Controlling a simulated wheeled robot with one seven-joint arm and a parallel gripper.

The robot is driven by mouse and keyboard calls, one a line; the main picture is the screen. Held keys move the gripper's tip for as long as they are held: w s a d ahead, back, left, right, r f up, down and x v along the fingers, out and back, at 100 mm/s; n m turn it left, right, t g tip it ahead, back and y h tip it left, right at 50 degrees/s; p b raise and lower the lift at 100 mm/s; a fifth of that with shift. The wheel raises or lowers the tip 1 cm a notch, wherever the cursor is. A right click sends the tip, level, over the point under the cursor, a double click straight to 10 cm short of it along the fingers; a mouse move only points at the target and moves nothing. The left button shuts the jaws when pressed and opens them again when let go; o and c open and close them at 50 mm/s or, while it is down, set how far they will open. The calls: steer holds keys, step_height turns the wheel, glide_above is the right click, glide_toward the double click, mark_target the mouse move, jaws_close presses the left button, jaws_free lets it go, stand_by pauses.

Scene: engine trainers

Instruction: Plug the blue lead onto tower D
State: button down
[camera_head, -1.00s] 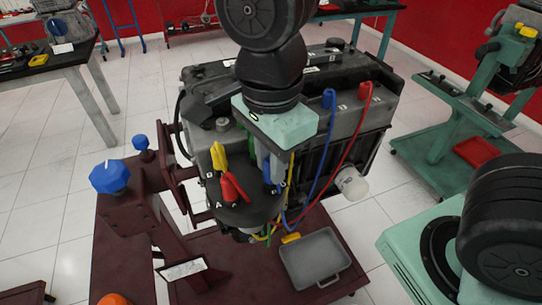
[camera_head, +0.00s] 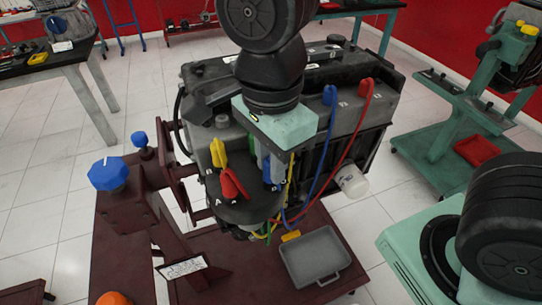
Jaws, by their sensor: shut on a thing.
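The dark round cap (camera_head: 240,212) sits at the front of the engine, with letters beside its towers. A yellow boot (camera_head: 218,152) stands at B and a red boot (camera_head: 234,186) at A. My gripper (camera_head: 268,172) points down over the right side of the cap, shut on the boot of the blue lead (camera_head: 324,165). A little of the blue boot shows between the fingers. The fingers hide most of it and the tower below, so I cannot tell whether the boot touches tower D. The blue lead's other end is on a post at the engine's top right.
A red lead (camera_head: 350,150) and a thin yellow lead hang near my gripper's right side. A grey tray (camera_head: 313,258) lies on the dark red stand below. Blue knobs (camera_head: 108,174) stand at the left.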

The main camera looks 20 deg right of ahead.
steer(key=c, duration=1.2)
jaws_free()
steer(key=shift+r, duration=0.15)
step_height(320, 180, up, 17)
steer(key=s+d+f+n, duration=0.1)
steer(key=s+f+n, duration=0.1)
steer(key=f+n, duration=0.8)
steer(key=s+d+f+n, duration=0.1)
steer(key=s+f+n, duration=0.2)
steer(key=f+n, duration=0.7)
steer(key=n, duration=0.2)
steer(key=shift+d+n+y, duration=0.15)
steer(key=shift+n+y, duration=0.15)
steer(key=shift+n, duration=0.1)
